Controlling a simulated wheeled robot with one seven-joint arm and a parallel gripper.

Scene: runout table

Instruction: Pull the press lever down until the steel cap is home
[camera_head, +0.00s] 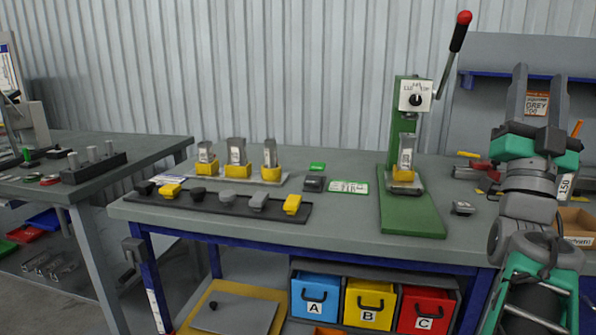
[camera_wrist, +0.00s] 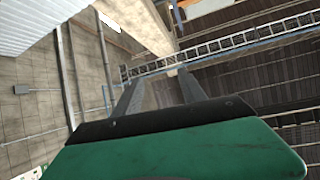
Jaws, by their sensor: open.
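The green arbor press (camera_head: 407,127) stands at the right of the runout table in the head view. Its lever (camera_head: 446,60) is raised, slanting up to the right, and ends in a red knob (camera_head: 464,17) with black below it. A steel-coloured part in a yellow base (camera_head: 405,177) stands upright under the press head; I cannot tell the cap's exact seating. My gripper (camera_head: 539,95) is open and empty, pointing up, right of the lever and lower than the knob. In the wrist view its two fingers (camera_wrist: 157,92) stand apart, with only wall and ceiling beyond.
Several steel parts in yellow bases stand on a plate (camera_head: 270,180) at the left of the table. In front, a dark strip (camera_head: 150,196) holds yellow, grey and black pieces. Blue, yellow and red bins (camera_head: 370,302) sit below. A grey back panel (camera_head: 500,50) stands behind my arm.

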